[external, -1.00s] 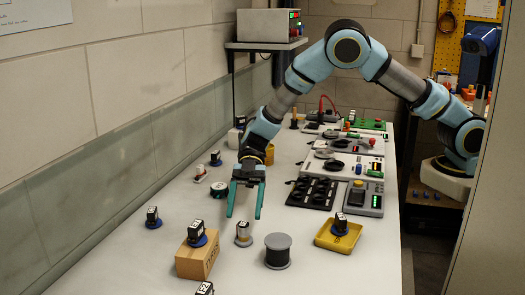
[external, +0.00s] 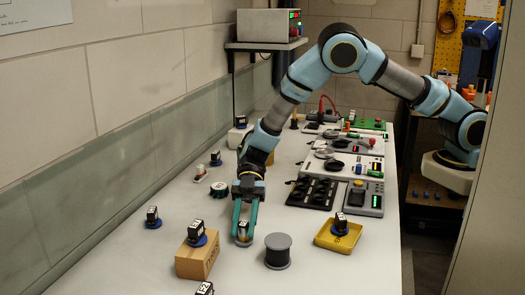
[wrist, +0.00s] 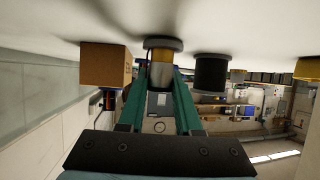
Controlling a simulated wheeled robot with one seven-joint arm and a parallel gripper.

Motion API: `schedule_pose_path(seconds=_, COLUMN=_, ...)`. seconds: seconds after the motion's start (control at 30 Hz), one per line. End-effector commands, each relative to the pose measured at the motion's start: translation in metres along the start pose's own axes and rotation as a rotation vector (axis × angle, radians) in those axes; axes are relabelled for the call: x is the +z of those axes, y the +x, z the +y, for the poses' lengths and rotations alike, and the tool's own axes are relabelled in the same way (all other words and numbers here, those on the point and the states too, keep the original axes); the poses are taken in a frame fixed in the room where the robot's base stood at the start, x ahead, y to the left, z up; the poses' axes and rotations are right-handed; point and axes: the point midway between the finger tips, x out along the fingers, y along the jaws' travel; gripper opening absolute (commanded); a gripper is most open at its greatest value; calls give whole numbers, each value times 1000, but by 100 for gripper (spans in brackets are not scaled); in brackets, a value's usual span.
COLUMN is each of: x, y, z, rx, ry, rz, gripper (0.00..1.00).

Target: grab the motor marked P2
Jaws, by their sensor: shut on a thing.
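My gripper (external: 243,238) points down at the front middle of the bench. Its teal fingers are closed on a small motor (external: 243,229) with a dark body and a pale label, standing on a grey round base. In the wrist view, which shows the scene upside down, the gripper (wrist: 160,68) has a grey and yellow-orange piece (wrist: 160,54) between its fingertips. Similar labelled motors stand on a cardboard box (external: 195,263), on a blue disc at left (external: 152,214), in a yellow tray (external: 322,239) and at the front edge (external: 205,288). The markings are too small to read surely.
A dark spool (external: 278,252) stands close to the right of my gripper, and the cardboard box close to the left. A black rack (external: 312,192) and control panels line the right side. A shelf with a grey instrument (external: 268,24) hangs at the back.

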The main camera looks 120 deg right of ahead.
Motion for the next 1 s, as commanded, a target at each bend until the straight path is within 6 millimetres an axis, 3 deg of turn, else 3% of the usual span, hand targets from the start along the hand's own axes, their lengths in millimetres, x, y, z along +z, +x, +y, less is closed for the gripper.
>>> schedule_pose_path(seconds=0.17, x=0, y=0, z=0, rx=0, ry=0, rz=0, gripper=0)
schedule_pose_path(seconds=0.67, x=-2, y=-1, z=0, rx=0, ry=-1, rz=0, gripper=0)
schedule_pose_path(seconds=0.83, x=-20, y=-9, z=0, rx=1, ry=-4, rz=1, gripper=0)
schedule_pose_path(seconds=1.0, x=-51, y=-24, z=0, rx=1, ry=-7, rz=2, gripper=0)
